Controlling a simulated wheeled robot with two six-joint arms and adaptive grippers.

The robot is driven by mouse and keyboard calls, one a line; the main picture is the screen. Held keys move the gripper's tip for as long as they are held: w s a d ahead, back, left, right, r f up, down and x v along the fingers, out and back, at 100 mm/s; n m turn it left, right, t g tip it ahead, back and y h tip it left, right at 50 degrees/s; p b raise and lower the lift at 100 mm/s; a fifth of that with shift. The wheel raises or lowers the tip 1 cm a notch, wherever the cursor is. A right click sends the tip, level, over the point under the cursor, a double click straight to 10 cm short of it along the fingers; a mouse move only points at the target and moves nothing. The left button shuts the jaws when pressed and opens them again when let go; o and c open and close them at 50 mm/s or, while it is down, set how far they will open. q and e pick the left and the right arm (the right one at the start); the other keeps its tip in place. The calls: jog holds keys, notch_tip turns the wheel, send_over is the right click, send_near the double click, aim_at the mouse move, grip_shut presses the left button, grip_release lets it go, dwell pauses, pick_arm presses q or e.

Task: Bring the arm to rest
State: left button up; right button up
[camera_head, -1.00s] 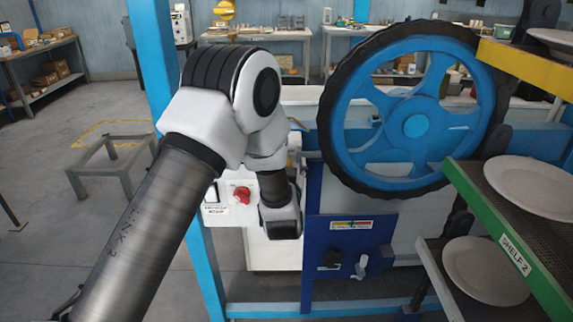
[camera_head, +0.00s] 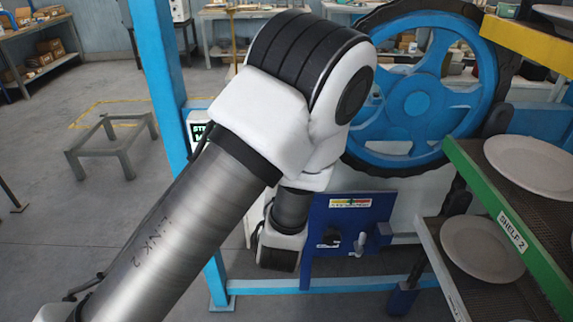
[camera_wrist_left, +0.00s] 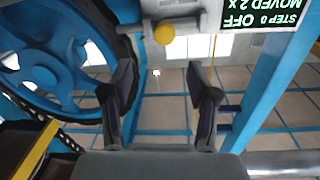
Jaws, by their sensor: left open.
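My left arm (camera_head: 205,210) comes in from the lower left of the head view and bends in front of the machine. Its wrist end (camera_head: 281,243) hangs down beside the dark blue panel. My left gripper (camera_wrist_left: 161,85) shows in the left wrist view with its two dark fingers wide apart and nothing between them. In the head view I cannot make out its fingers. My right gripper is in neither view.
The blue wheel (camera_head: 417,104) stands right behind my arm. A shelf rack with a green edge (camera_head: 510,230) holds white plates (camera_head: 533,168) at the right. A blue post (camera_head: 157,75) stands left of the machine.

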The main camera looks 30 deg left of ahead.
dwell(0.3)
pick_arm(q)
jog(key=s+a+f+g+h, duration=0.15)
jog(key=s+f+g, duration=0.3)
jog(key=f, duration=0.75)
jog(key=s+f+g+h, duration=0.25)
jog(key=s+f, duration=0.35)
jog(key=f, duration=0.6)
jog(key=s+d+f+m+g+h, duration=0.1)
jog(key=s+d+f+g+h, duration=0.1)
jog(key=s, duration=0.7)
jog(key=s+d+f+m+g+h, duration=0.2)
jog(key=s+d+f+g, duration=0.2)
jog(key=s+f+g, duration=0.3)
jog(key=s+f, duration=0.1)
jog(key=s, duration=0.1)
jog(key=shift+s+d+f, duration=0.15)
jog(key=shift+s+f, duration=0.1)
jog(key=shift+s, duration=0.1)
